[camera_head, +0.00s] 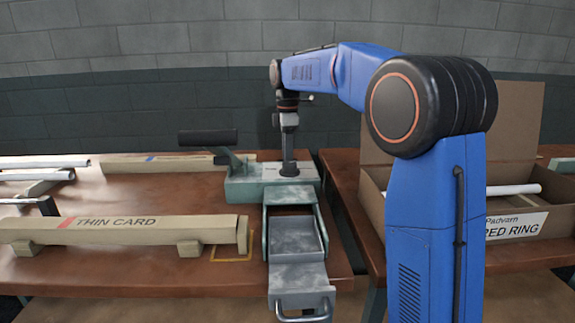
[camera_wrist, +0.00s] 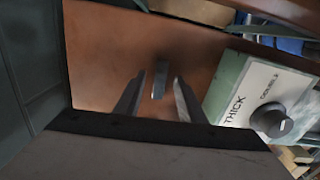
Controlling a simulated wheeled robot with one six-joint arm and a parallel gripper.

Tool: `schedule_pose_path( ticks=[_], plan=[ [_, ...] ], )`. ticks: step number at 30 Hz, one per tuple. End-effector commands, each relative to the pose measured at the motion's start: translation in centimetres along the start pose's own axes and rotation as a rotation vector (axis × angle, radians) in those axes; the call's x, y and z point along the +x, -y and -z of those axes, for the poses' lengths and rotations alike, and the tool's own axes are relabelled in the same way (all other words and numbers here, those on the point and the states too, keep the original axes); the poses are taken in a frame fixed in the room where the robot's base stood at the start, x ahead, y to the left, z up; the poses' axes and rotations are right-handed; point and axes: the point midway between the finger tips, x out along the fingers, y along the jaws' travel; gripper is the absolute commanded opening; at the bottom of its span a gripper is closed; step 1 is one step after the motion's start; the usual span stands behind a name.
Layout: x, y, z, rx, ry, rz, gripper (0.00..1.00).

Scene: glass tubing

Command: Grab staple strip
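The staple strip is a small grey metal bar (camera_wrist: 160,80) on the brown table, seen in the wrist view. My gripper (camera_wrist: 158,82) is open, with one finger on each side of the strip and a visible gap to each. I cannot tell how high the fingertips are above the table. In the head view my arm's end points down at the green machine (camera_head: 243,187); the strip is not visible there, and the fingers cannot be made out clearly.
The machine's label and black knob (camera_wrist: 270,118) are close to the right of my gripper in the wrist view. A lever with a black grip (camera_head: 208,138) sticks out left. A grey tray (camera_head: 298,275) extends forward. A THIN CARD beam (camera_head: 130,230) lies left, an open box (camera_head: 520,215) right.

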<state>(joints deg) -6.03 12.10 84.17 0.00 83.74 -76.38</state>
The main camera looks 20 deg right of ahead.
Motion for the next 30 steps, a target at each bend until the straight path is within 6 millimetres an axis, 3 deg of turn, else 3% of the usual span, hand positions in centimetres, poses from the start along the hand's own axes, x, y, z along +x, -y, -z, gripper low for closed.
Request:
schedule_pose_path(
  ticks=[2, 7, 19, 30],
  plan=[
    [0.0, 0.0, 0.0, 0.000, 0.000, 0.000, 0.36],
    [0.0, 0.0, 0.0, 0.000, 0.000, 0.000, 0.00],
    [-0.7, -0.1, 0.0, 0.000, -0.001, -0.002, 0.00],
    [-6.8, -0.1, 0.0, 0.000, -0.001, -0.003, 0.00]
  ],
)
